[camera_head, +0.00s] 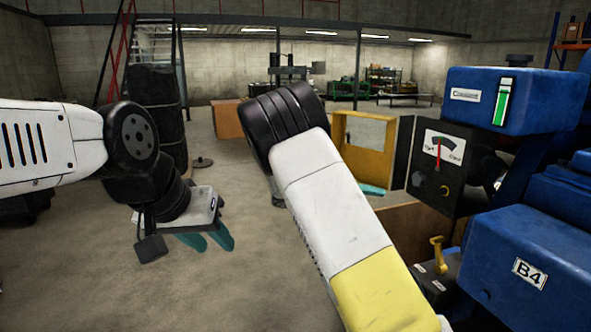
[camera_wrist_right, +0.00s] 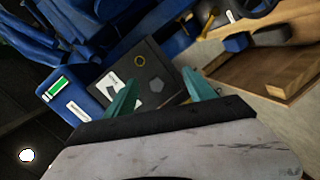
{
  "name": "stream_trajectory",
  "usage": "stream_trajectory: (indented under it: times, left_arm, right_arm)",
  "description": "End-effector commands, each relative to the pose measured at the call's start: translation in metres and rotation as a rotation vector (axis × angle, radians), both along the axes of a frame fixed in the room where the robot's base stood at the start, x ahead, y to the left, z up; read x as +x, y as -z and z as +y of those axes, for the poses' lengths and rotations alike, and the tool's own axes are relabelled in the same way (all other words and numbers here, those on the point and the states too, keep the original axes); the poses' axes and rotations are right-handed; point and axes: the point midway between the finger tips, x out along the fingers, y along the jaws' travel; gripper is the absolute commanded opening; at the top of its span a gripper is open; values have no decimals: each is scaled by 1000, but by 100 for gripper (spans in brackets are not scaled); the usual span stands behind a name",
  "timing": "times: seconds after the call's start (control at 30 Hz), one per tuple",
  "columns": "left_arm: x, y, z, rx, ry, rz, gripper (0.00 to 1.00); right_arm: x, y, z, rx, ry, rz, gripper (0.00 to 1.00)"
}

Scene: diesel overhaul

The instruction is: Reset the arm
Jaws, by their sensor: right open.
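My left gripper (camera_head: 207,243) hangs from the white and black left arm in the head view. Its teal fingers point down and to the right, look apart and hold nothing visible. My right arm rises across the middle of the head view and hides most of its hand; a teal finger (camera_head: 372,190) shows beyond it. In the right wrist view my right gripper (camera_wrist_right: 160,92) is open and empty. Between and beyond its fingers is the dark gauge box (camera_wrist_right: 140,85), also in the head view (camera_head: 437,176). I cannot tell its distance from the fingers.
Blue machinery (camera_head: 538,255) marked B4 and a blue box with a green indicator (camera_head: 515,100) crowd the right. A yellow-handled part (camera_head: 437,255) sits low there. Dark drums (camera_head: 155,90) stand back left. The middle floor is clear.

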Motion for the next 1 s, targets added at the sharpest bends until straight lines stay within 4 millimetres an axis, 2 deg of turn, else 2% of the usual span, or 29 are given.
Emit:
stream_trajectory:
  times: [0.27, 0.47, 0.7, 1.0]
  left_arm:
    - [0, 0, 0, 0, 0, 0, 36]
    - [0, 0, 0, 0, 0, 0, 36]
    - [0, 0, 0, 0, 0, 0, 36]
    - [0, 0, 0, 0, 0, 0, 36]
  right_arm:
    - [-50, 13, -29, 282, 79, 122, 63]
    - [-109, 17, -32, 627, 86, 218, 63]
    - [-178, -6, -8, 1013, -41, 236, 63]
    - [-255, -56, 33, 1296, -338, 110, 63]
